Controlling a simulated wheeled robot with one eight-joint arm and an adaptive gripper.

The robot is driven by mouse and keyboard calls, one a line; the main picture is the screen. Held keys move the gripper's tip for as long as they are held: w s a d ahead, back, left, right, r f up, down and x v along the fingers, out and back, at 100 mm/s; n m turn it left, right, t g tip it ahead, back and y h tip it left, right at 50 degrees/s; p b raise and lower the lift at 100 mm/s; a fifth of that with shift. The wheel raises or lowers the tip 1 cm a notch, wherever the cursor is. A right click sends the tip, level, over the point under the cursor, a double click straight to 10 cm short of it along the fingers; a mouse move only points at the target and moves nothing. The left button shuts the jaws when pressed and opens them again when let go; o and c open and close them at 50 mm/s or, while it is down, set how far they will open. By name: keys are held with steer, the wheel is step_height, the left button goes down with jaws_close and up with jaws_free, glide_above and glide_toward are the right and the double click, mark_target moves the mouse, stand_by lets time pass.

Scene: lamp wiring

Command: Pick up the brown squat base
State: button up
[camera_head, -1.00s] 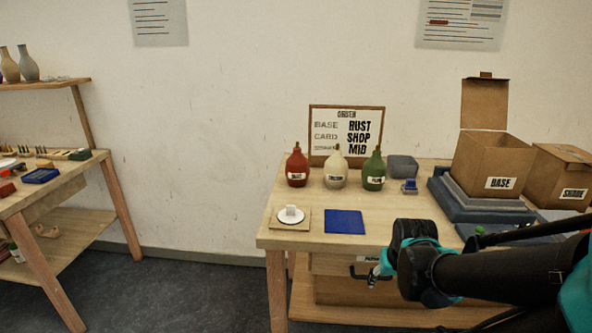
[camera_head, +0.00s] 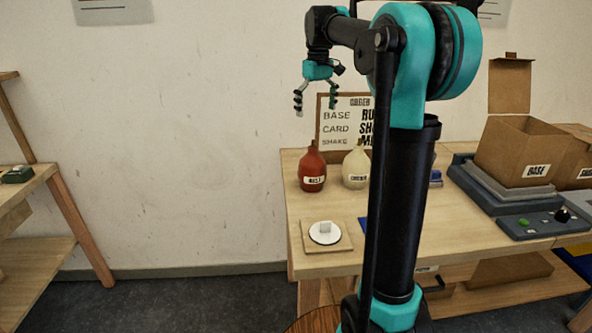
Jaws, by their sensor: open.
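My gripper (camera_head: 315,110) is open and empty, raised high with its fingers pointing down. In the picture it sits above the reddish-brown bottle-shaped vessel (camera_head: 312,172), with a clear gap between them. That vessel is round-bodied with a narrow neck and a white label, and stands upright on the wooden table (camera_head: 300,217). A cream vessel (camera_head: 356,170) stands to its right, partly behind my arm. I cannot tell whether the reddish-brown vessel is the brown squat base; no other brown base shows clearly.
A white disc (camera_head: 324,233) on a square board lies at the table's front left. An order board (camera_head: 333,118) stands behind the vessels. Right are a cardboard box (camera_head: 537,172) labelled BASE and a grey console (camera_head: 533,220). A shelf (camera_head: 37,250) stands left. My arm hides the table's middle.

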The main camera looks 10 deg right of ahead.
steer(key=shift+w+a+f, duration=0.15)
steer(key=shift+w, duration=0.05)
glide_toward(313, 157)
steer(key=w+f, duration=0.1)
steer(key=f, duration=0.3)
steer(key=w+f, duration=0.1)
steer(key=f, duration=0.1)
steer(key=shift+w+d+f, duration=0.15)
steer(key=shift+w+d, duration=0.1)
steer(key=shift+w, duration=0.05)
steer(key=shift+s+a+f, duration=0.1)
steer(key=shift+f, duration=1.25)
steer(key=shift+s+a+f, duration=0.1)
steer(key=shift+f, duration=1.2)
steer(key=shift+c, duration=0.2)
steer(key=c, duration=1.9)
steer(key=shift+o, duration=0.2)
steer(key=shift+r, duration=0.15)
